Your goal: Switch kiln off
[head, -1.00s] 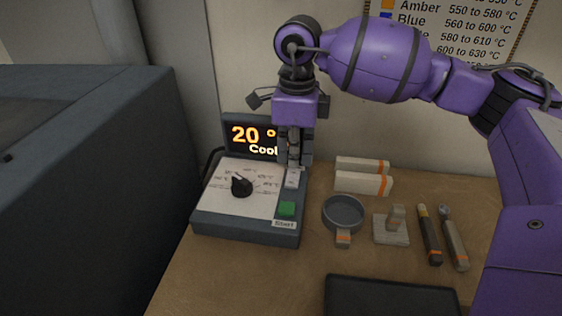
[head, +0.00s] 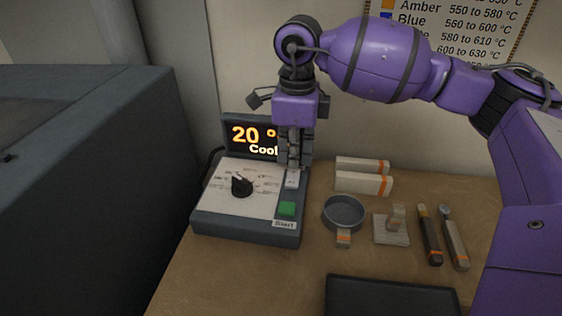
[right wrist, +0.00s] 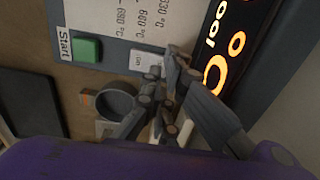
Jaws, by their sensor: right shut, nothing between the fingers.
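The kiln control box (head: 210,226) stands on the table, with a lit display (head: 250,136) reading 20 ° and "Cool". Its panel has a black dial (head: 241,185), a green Start button (head: 287,208) and a small white switch (head: 292,179) at the right edge. My right gripper (head: 294,165) is shut and empty, pointing down at the top edge of the switch. In the right wrist view the fingertips (right wrist: 168,68) are beside the switch (right wrist: 146,61), which is partly hidden; I cannot tell whether they touch. My left gripper is not in view.
Right of the box are a round grey dish (head: 344,212), a block with a handle (head: 391,231), two pale bars (head: 362,183) and two tools (head: 430,236). A dark tray (head: 390,296) lies in front. A large dark cabinet (head: 90,190) stands at left.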

